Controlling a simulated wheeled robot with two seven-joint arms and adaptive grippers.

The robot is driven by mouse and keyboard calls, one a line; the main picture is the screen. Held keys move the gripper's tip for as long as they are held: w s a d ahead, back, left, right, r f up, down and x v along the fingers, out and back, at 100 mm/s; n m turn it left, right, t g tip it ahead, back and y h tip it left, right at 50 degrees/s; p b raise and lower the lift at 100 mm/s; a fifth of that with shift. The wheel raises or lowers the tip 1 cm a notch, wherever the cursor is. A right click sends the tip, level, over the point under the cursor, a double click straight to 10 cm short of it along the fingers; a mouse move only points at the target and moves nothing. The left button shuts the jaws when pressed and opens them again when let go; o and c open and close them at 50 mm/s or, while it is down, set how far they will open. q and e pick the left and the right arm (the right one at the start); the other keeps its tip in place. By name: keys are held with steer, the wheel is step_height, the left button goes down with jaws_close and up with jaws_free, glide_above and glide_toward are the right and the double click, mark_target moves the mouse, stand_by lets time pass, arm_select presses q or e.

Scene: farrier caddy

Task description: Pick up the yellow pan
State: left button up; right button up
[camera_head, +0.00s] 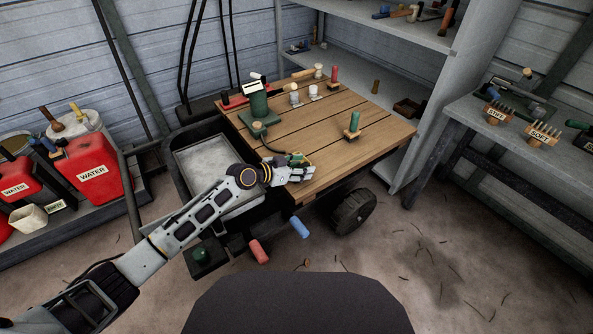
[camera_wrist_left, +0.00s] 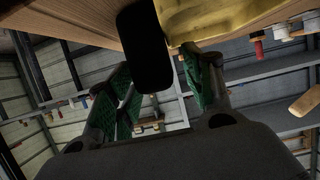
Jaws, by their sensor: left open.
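A small yellow piece, likely the yellow pan, shows at the wooden cart top's front edge, mostly hidden behind my left gripper (camera_head: 299,168) in the head view. In the left wrist view the yellow pan (camera_wrist_left: 215,17) fills part of the top edge, close beyond the fingers. My left gripper, also in the left wrist view (camera_wrist_left: 163,88), is open, with green pads apart. A dark rounded bar (camera_wrist_left: 144,45) shows between the fingers in that view; I cannot tell whether it belongs to the pan. I see no clear grip on the pan. My right gripper is not in view.
The wooden cart top (camera_head: 325,165) holds a green canister (camera_head: 257,103) and a green-based brush (camera_head: 352,126). A black tub (camera_head: 180,150) adjoins on the left. The cart top's right part is mostly clear.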

arm_select(q)
jaws_close()
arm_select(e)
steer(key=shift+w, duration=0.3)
arm_select(q)
steer(key=shift+r, duration=0.2)
steer(key=shift+r, duration=0.25)
step_height(320, 180, up, 9)
steer(key=shift+r+p, duration=0.1)
steer(key=shift+p, duration=0.75)
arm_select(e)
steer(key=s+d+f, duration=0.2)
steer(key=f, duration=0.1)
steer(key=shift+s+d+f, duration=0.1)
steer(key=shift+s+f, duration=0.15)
arm_select(q)
steer(key=c, duration=0.7)
jaws_free()
jaws_close()
